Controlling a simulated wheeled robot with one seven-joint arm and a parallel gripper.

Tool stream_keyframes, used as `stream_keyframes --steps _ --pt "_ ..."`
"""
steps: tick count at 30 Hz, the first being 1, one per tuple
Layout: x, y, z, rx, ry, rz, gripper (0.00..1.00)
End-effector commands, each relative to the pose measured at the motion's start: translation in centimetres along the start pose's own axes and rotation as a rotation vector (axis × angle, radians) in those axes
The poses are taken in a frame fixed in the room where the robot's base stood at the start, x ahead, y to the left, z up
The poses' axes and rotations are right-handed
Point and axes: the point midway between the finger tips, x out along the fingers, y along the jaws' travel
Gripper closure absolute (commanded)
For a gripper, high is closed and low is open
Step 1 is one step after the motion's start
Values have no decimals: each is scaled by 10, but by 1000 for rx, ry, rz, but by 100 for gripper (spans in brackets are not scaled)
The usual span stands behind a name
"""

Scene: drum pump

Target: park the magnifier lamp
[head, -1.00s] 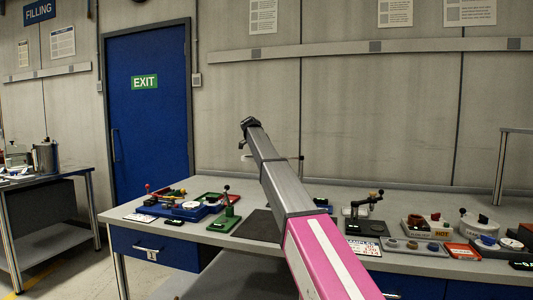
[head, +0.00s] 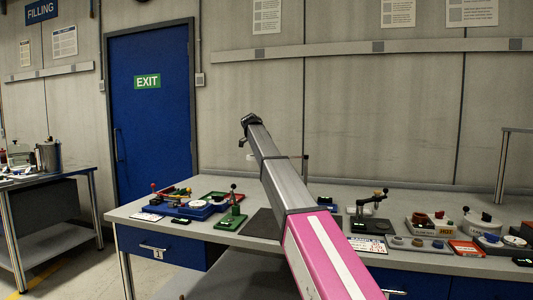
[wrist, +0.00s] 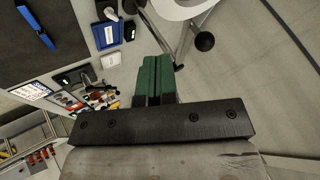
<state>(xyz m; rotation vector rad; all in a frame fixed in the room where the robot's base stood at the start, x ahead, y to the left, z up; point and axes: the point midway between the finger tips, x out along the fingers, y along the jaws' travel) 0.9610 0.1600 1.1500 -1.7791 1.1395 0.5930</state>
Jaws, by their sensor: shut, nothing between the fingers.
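The magnifier lamp shows in part at the top of the wrist view, as a white ring head (wrist: 180,8) with thin metal arms and a black ball knob (wrist: 204,41). The top of the ring is cut off by the picture edge. My gripper (wrist: 157,62), with green fingers, is shut and empty. Its tips point toward the lamp, below and left of the knob, and appear apart from it. In the head view my arm hides most of the lamp; a thin dark post (head: 305,166) shows right of the arm, possibly part of it.
The grey bench (head: 125,211) carries a green stand with a lever (head: 232,216), a blue tray of parts (head: 190,208) and a dark press (head: 370,210). A blue box (wrist: 107,34) and dark mat (wrist: 25,65) show in the wrist view. The wall behind is bare near my arm.

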Motion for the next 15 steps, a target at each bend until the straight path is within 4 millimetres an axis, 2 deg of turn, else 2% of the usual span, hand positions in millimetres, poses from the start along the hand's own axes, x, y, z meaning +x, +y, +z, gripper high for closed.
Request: stream_keyframes --steps 3,6,10,15 --pt "-26 -1 0 0 0 0 100" --pt "-44 -1 1 0 1 1 100" --pt "-62 -2 1 1 2 1 100" --pt "-73 -1 2 0 2 2 100"
